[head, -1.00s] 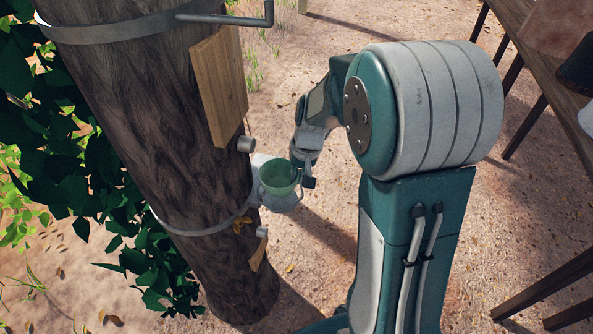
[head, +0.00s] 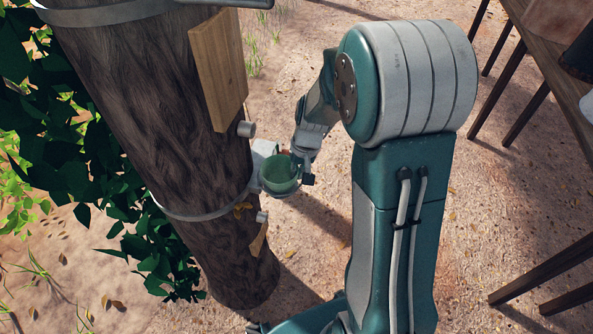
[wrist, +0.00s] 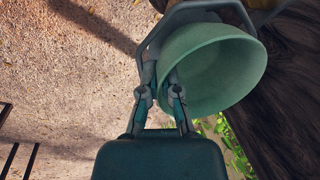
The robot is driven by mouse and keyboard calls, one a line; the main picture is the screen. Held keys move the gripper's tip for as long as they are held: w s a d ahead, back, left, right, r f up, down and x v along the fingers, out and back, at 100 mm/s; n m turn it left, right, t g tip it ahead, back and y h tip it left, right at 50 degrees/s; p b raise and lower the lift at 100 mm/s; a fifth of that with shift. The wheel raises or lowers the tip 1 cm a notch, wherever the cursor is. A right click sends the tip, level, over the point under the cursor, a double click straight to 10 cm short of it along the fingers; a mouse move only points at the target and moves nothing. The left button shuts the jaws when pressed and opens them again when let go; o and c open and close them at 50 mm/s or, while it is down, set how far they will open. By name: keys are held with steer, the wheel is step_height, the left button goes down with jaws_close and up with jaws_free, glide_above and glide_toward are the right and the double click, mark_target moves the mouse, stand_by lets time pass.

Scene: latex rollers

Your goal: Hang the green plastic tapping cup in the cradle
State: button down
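My gripper (head: 303,168) is at the cup's right edge. In the wrist view my gripper (wrist: 163,88) has one finger inside the cup and one outside, with the rim pinched between them. Whether the cup's weight rests on the ring cannot be told.
The tree trunk (head: 160,120) stands left of the cup, with a metal band (head: 200,215) around it at cradle height. A wooden board (head: 220,75) and a short grey peg (head: 246,129) are on the trunk above. A table (head: 540,60) stands at the right.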

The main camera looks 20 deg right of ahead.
steer(key=c, duration=0.7)
jaws_free()
steer(key=shift+r, duration=0.1)
